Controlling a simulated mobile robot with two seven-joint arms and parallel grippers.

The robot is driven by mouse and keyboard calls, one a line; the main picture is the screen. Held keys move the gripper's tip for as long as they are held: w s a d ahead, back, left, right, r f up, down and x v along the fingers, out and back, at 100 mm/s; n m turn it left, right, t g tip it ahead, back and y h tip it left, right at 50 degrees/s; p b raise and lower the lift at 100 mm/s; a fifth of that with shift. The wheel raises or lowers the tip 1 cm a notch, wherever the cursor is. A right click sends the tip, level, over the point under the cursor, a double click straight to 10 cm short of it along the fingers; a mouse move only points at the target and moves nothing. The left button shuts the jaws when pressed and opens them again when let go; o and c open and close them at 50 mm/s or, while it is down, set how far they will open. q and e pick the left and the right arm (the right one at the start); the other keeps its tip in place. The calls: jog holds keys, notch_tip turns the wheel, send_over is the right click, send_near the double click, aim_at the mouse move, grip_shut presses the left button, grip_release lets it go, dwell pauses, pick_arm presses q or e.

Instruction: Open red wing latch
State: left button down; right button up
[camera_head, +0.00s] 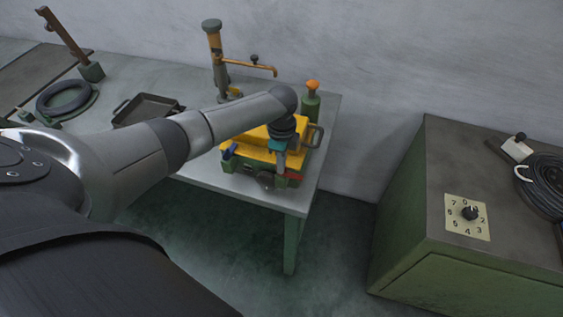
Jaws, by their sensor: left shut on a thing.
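A box with a yellow top and green lower part (236,162) sits near the right end of the grey-green table. A small red latch (294,176) is on its front side toward the right. My left arm reaches across the table, and my left gripper (280,172) points down at the front right of the box, by the red latch. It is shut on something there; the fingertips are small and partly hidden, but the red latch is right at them. A blue latch (229,151) is on the box's left front. My right gripper is not in view.
The table (215,185) also carries a dark tray (146,108), a brass tap-like fixture (216,60) and a green bottle with an orange top (311,100). A green cabinet with a numbered dial (468,213) stands at right, across a floor gap.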

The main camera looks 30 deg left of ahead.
pick_arm(q)
jog(key=shift+s+f, duration=0.2)
dwell(0.3)
jog(key=c, duration=1)
grip_release()
jog(key=shift+w, duration=0.1)
jog(key=shift+r, duration=0.1)
jog(key=shift+w+r, duration=0.1)
jog(key=shift+r, duration=0.35)
notch_tip(320, 180, up, 14)
jog(key=shift+r, duration=0.15)
jog(key=shift+d, duration=0.1)
